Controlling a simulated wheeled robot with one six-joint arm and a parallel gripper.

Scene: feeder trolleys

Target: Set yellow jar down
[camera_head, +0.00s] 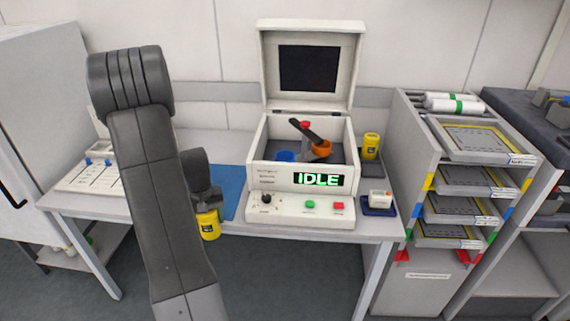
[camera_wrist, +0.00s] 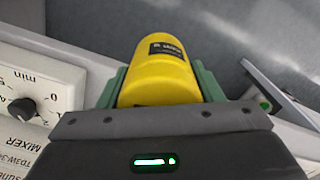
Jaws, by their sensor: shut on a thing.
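The yellow jar (camera_head: 209,225) with a dark label hangs below my wrist in the head view, at the front edge of the table, left of the mixer. In the wrist view the yellow jar (camera_wrist: 160,72) sits between the green fingers of my gripper (camera_wrist: 160,90), which is shut on it. A blue mat (camera_head: 228,190) lies on the table behind the jar. Whether the jar touches the table cannot be told.
The mixer (camera_head: 300,208) stands with its lid open and its display reading IDLE; blue and orange items are inside. A small white device (camera_head: 379,199) sits on a dark blue pad to its right. A rack of trays (camera_head: 415,150) stands further right. A white panel (camera_head: 88,176) lies left.

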